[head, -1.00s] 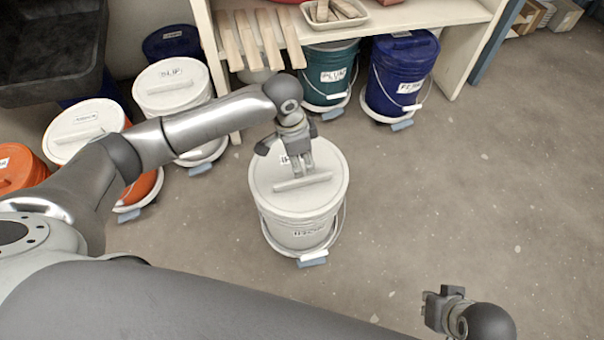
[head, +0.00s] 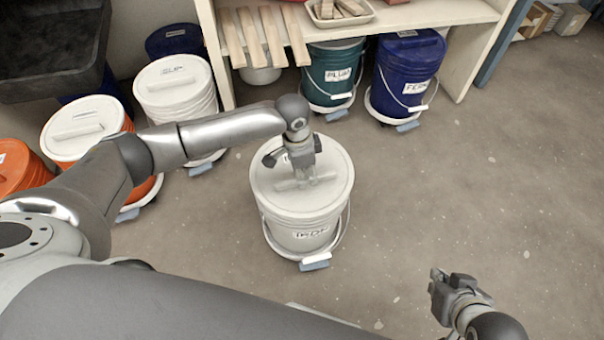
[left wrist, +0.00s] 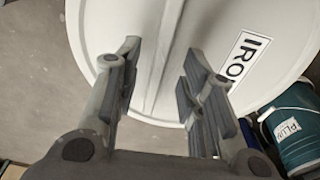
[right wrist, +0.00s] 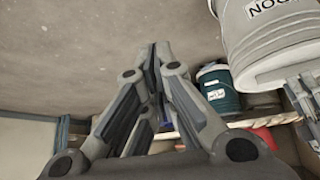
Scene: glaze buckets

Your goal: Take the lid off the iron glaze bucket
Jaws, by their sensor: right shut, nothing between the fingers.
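The white iron glaze bucket (head: 300,236) stands upright on the floor on a low base. Its white lid (head: 330,176) is on, with a straight bar handle (head: 285,186) across the top. My left gripper (head: 308,178) is right over the lid at the handle. In the left wrist view the left gripper (left wrist: 160,55) is open, its fingers apart on either side of the handle ridge (left wrist: 168,50). I cannot tell whether they touch it. My right gripper (head: 438,280) is shut and empty, at the lower right, away from the bucket.
Lidded buckets stand left, including a white one (head: 175,88) and an orange one (head: 90,135). A teal bucket (head: 330,80) and a blue bucket (head: 402,80) stand by the shelf (head: 440,15) at the back. The floor (head: 490,190) to the right is clear.

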